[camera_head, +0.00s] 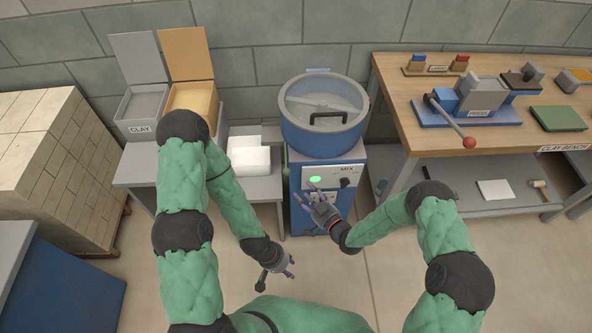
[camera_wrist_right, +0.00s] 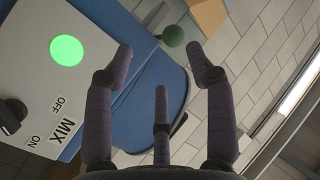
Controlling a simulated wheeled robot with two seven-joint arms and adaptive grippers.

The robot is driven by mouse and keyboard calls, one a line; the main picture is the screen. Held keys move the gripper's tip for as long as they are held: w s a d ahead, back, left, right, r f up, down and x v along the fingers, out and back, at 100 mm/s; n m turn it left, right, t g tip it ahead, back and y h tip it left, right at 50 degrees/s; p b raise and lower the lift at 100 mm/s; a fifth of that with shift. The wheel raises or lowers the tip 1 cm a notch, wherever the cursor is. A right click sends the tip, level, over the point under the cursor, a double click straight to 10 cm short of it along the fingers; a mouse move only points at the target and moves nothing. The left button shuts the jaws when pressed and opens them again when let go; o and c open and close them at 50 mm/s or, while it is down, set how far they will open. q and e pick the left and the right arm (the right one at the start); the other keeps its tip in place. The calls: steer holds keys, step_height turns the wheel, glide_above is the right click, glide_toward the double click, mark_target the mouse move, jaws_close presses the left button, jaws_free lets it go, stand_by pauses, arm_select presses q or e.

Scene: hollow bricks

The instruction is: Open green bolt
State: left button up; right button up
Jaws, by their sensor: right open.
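A green round knob (camera_wrist_right: 173,36) on a short grey stem sticks out at the side of the blue mixer in the right wrist view. In the head view a slim green part (camera_head: 285,160) shows at the mixer's left side, just under the drum (camera_head: 323,135). My right gripper (camera_head: 316,192) is in front of the mixer's panel. It is open and empty, its fingers (camera_wrist_right: 167,65) spread, with the knob beyond and between the fingertips, apart from them. My left gripper (camera_head: 276,274) hangs low over the floor, its fingers apart and empty.
The mixer panel (camera_head: 337,172) has a lit green button (camera_head: 315,180) and a dark MIX switch (camera_head: 345,183). A grey side table (camera_head: 263,190) holds clay bins (camera_head: 142,108) and a white block (camera_head: 249,156). A wooden bench (camera_head: 400,95) with a press stands at right.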

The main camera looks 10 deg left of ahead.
mark_target(289, 175)
steer(key=shift+n+y, duration=0.3)
steer(key=shift+y, duration=0.1)
steer(key=x, duration=0.3)
steer(key=r+b+x, duration=0.1)
steer(key=x, duration=0.3)
steer(key=b+x, duration=0.1)
steer(key=x, duration=0.3)
steer(key=shift+s+a+r, duration=0.1)
steer(key=shift+a+r, duration=0.05)
steer(key=shift+r, duration=0.05)
jaws_close()
